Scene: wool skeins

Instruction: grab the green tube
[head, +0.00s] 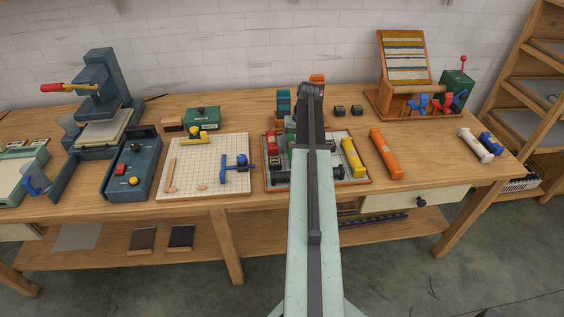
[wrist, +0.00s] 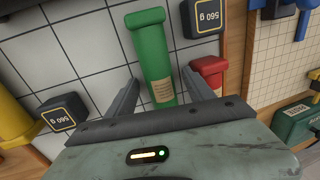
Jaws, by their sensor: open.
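The green tube (wrist: 152,55) has a wider flat cap at its far end and a pale label near my gripper. It lies on a white tiled surface in the wrist view. My gripper (wrist: 160,76) is open, with one finger on each side of the tube's near part. Gaps show between the fingers and the tube, and the tube's near end is hidden behind the gripper body. In the head view my arm covers most of this spot on the tray (head: 357,182). A small green patch shows just left of the arm, and I cannot tell if it is the tube.
Black weights (wrist: 202,15) and (wrist: 64,112) lie on both sides of the tube. A red piece (wrist: 209,72) is close to the right finger. A yellow tube (head: 352,158) and an orange tube (head: 385,153) lie right of my arm.

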